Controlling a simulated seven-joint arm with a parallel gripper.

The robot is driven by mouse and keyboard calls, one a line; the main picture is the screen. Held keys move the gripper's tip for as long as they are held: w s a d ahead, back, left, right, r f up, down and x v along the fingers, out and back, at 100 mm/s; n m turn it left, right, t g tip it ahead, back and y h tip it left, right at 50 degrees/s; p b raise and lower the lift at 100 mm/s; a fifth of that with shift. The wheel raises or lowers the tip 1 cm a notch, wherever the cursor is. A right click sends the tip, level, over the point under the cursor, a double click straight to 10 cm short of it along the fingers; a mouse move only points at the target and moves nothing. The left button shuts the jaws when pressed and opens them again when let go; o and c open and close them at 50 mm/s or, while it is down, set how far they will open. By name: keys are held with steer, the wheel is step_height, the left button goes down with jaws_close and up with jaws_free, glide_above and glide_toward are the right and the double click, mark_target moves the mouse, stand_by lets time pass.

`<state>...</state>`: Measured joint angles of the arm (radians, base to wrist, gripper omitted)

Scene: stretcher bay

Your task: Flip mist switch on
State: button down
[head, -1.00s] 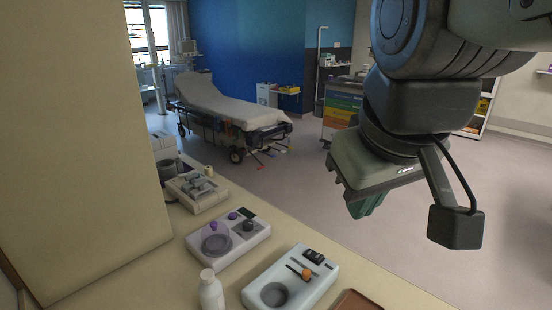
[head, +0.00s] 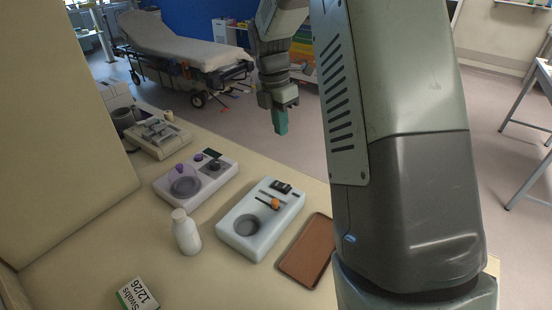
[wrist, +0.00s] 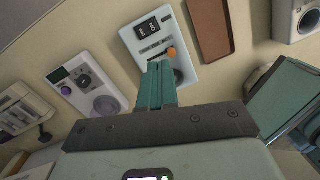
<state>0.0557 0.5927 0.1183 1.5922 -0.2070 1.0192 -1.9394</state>
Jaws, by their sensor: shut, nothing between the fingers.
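The lever also shows in the wrist view (wrist: 171,52), just right of my fingertips. A paler unit (head: 222,186) to its left has a purple knob, a dark dial and a round well. My gripper (head: 281,126) is shut and empty, green fingers pointing down, above and beyond the counter in the head view. In the wrist view the fingers (wrist: 155,72) partly cover the blue-white unit's recess.
A white bottle (head: 186,236) stands in front of the units and a swab box (head: 136,294) lies nearer. A brown tray (head: 307,252) lies right of the blue-white unit. A beige device (head: 158,138) sits farther left. A stretcher (head: 180,40) stands behind.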

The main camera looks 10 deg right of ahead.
mark_target(286, 186)
step_height(286, 186, down, 6)
steer(key=w+n, duration=0.2)
steer(key=n, duration=0.1)
steer(key=shift+d+g, duration=0.2)
steer(key=shift+g, duration=0.1)
steer(key=shift+w+r, duration=0.1)
steer(key=f, duration=0.4)
steer(key=s+d+f, duration=0.1)
steer(key=f, duration=0.8)
steer(key=shift+s+d+f, duration=0.25)
steer(key=shift+s+f, duration=0.05)
steer(key=shift+f, duration=0.1)
steer(key=shift+s+d+f, duration=0.1)
steer(key=shift+d+f, duration=0.05)
steer(key=shift+f, duration=0.1)
